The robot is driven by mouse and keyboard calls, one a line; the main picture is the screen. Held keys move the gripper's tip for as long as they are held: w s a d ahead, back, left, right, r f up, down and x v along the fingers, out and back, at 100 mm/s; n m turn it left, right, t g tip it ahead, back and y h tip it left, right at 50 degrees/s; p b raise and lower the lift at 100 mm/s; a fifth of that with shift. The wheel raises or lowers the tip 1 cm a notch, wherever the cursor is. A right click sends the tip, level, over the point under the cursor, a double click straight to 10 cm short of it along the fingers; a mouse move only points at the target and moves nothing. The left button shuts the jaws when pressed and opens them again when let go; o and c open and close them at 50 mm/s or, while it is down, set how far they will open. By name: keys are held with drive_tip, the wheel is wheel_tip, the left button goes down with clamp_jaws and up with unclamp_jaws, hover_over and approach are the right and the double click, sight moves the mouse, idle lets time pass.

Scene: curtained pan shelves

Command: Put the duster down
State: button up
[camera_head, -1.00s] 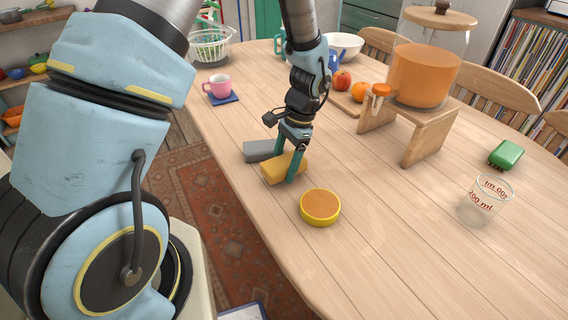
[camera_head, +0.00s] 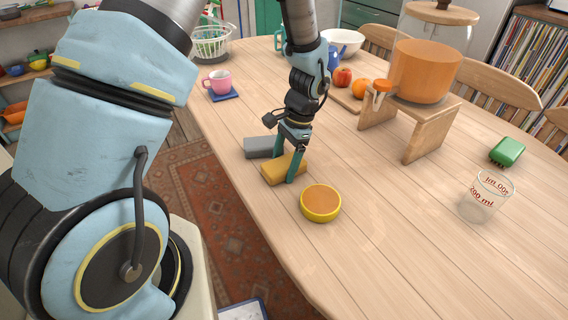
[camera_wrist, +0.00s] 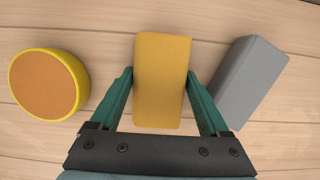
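A yellow block (camera_head: 283,168), which I take to be the duster, is at the table's left edge. It also shows in the wrist view (camera_wrist: 162,80), lying lengthwise between the two fingers. My gripper (camera_head: 288,166) points down with its green fingers on either side of the block. In the wrist view, my gripper (camera_wrist: 160,75) has its fingertips close against the block's long sides, and I see no clear gap. The block looks to be at tabletop level; its underside is hidden.
A grey block (camera_head: 262,147) lies beside the yellow one, and a round yellow tub with an orange top (camera_head: 320,203) stands in front. A measuring cup (camera_head: 487,196), a green item (camera_head: 507,151), a pink cup (camera_head: 219,82) and a drink dispenser (camera_head: 428,72) stand farther off. The front tabletop is clear.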

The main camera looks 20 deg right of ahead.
drive_tip(key=shift+o, duration=0.6)
drive_tip(key=shift+s+f, duration=0.15)
drive_tip(key=shift+f, duration=0.05)
drive_tip(key=shift+s, duration=0.15)
drive_tip(key=b+v, duration=0.2)
drive_tip(key=v, duration=1.1)
drive_tip(key=a+r+n+t+h, duration=0.2)
drive_tip(key=a+n, duration=1.2)
drive_tip(key=a, duration=1.5)
drive_tip(key=shift+w+r+n+h, duration=0.3)
drive_tip(key=shift+w+r+h, duration=0.2)
drive_tip(key=shift+h, duration=0.2)
